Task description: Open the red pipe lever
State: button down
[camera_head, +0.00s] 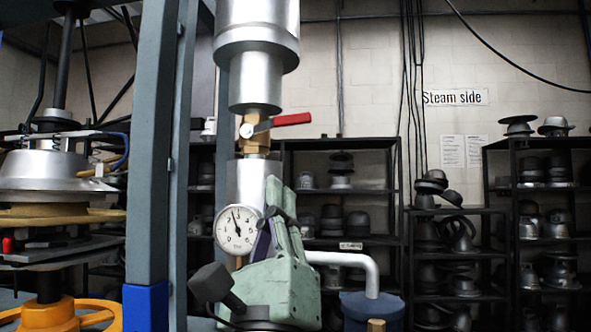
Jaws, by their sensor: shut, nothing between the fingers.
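The red pipe lever (291,119) is on a brass valve (256,137) in the vertical silver pipe, near the picture's centre top. Its handle points right, almost level, across the pipe's line. My gripper (274,190), pale green, rises from the bottom centre with its fingers pointing up. Its fingertips are below the lever, apart from it in the picture. The fingers appear shut and empty. The gripper partly covers the lower pipe and the right edge of the gauge.
A round white pressure gauge (237,230) is left of my gripper. A blue-grey post (154,140) and hat press (55,172) stand left. A white bent pipe (352,260) enters a blue vessel (372,308) at right. Dark shelves (340,143) with hats line the back wall.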

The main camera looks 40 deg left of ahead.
aim_at(281, 124)
jog(key=w+a+r+m+h+p, duration=0.1)
jog(key=w+a+r+m+p, duration=0.3)
jog(key=w+r, duration=0.4)
jog(key=shift+w+a+m+g+h+p, duration=0.3)
jog(key=shift+w+a+m+h, duration=0.1)
jog(key=shift+a+m, duration=0.4)
jog(key=shift+d+r, duration=0.1)
jog(key=shift+r, duration=0.1)
jog(key=shift+w+r+n+g+y, duration=0.1)
jog(key=shift+r+n+g+y, duration=0.1)
jog(key=shift+n+g+y, duration=0.6)
